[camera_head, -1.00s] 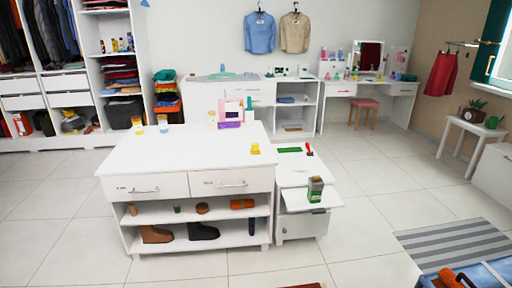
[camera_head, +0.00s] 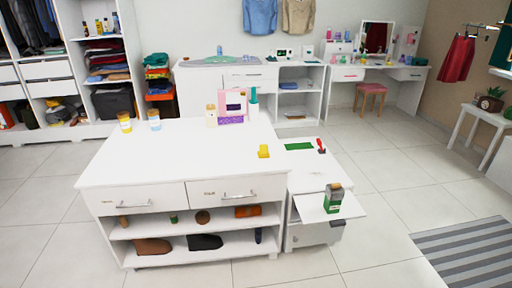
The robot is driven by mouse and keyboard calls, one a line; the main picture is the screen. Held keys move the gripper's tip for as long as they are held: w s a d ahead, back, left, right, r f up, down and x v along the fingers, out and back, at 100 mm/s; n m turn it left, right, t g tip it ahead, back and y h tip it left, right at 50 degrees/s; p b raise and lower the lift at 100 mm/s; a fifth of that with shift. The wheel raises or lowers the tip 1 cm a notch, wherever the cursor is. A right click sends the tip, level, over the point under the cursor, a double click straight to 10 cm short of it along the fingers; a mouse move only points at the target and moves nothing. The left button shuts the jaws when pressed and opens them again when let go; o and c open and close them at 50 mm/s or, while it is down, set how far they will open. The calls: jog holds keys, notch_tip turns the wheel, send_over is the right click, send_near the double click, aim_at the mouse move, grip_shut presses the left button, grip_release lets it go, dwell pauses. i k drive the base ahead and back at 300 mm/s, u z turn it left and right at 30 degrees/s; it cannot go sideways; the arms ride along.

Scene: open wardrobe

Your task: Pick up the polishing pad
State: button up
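I cannot tell for sure which thing is the polishing pad. On the upper open shelf of the white island lie small items: a round brown piece (camera_head: 202,217), an orange block-like piece (camera_head: 247,211), a small green item (camera_head: 173,218) and a small brown upright item (camera_head: 124,221). A small yellow object (camera_head: 263,151) lies on the island top near its right edge. A flat green piece (camera_head: 298,146) lies on the lower side cabinet. My gripper is not in view.
The white island (camera_head: 170,165) stands ahead with two shut drawers. Shoes (camera_head: 153,246) lie on its bottom shelf. A green bottle (camera_head: 333,198) stands on the side cabinet's pulled-out board. Tiled floor is free in front and right, with a striped rug (camera_head: 470,250).

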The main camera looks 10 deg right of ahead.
aim_at(263, 152)
jog(key=u, duration=0.5)
jog(key=i, duration=1.05)
jog(key=u, duration=0.6)
